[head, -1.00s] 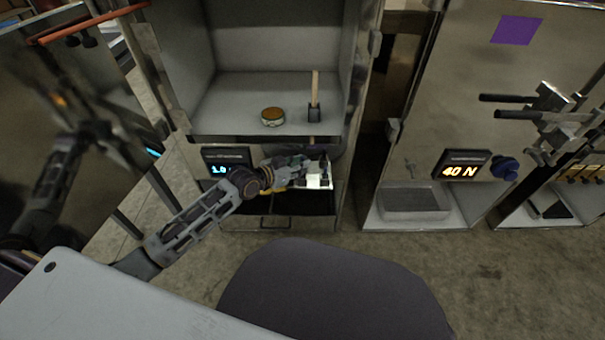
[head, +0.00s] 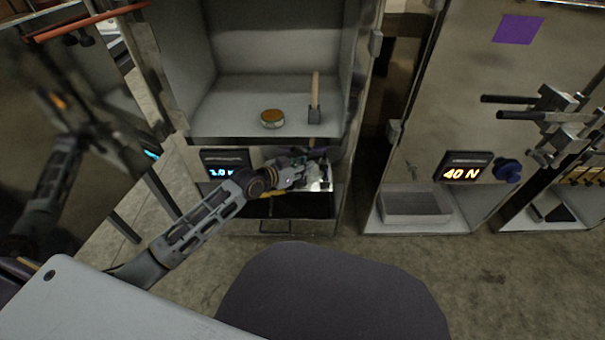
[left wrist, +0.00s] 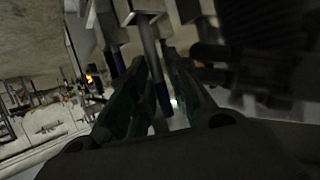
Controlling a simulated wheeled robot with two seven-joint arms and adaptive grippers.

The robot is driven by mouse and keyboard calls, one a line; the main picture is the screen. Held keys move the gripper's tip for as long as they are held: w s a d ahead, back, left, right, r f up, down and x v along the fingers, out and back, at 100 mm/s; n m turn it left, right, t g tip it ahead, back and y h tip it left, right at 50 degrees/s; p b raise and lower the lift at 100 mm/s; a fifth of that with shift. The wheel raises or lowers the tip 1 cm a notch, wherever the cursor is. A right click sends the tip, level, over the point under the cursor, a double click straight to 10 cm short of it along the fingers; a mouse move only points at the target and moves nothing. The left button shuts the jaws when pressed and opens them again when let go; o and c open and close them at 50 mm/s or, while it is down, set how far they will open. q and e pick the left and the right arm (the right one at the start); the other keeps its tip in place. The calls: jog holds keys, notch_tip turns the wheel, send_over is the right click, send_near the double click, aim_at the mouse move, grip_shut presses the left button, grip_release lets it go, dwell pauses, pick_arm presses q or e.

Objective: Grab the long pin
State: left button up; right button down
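My left gripper (head: 318,177) reaches in front of the middle cabinet, under its shelf and above a dark open drawer. In the left wrist view its two dark green fingers (left wrist: 158,92) are apart. A slim metal pin with a dark blue end (left wrist: 161,97) shows between them, pointing down in the picture; it looks like the long pin. I cannot tell whether either finger touches it. In the head view the gripper and a bright metal part hide the pin. My right gripper is in neither view.
A hammer (head: 315,105) and a round tin (head: 272,118) stand on the shelf. The drawer (head: 275,228) is below my gripper. To the right are a "40 N" display (head: 465,173), a blue knob (head: 507,170) and a grey tray (head: 415,219). A mirror-like panel at left reflects my arm.

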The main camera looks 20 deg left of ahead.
pick_arm(q)
grip_shut()
jog(key=shift+r, duration=0.15)
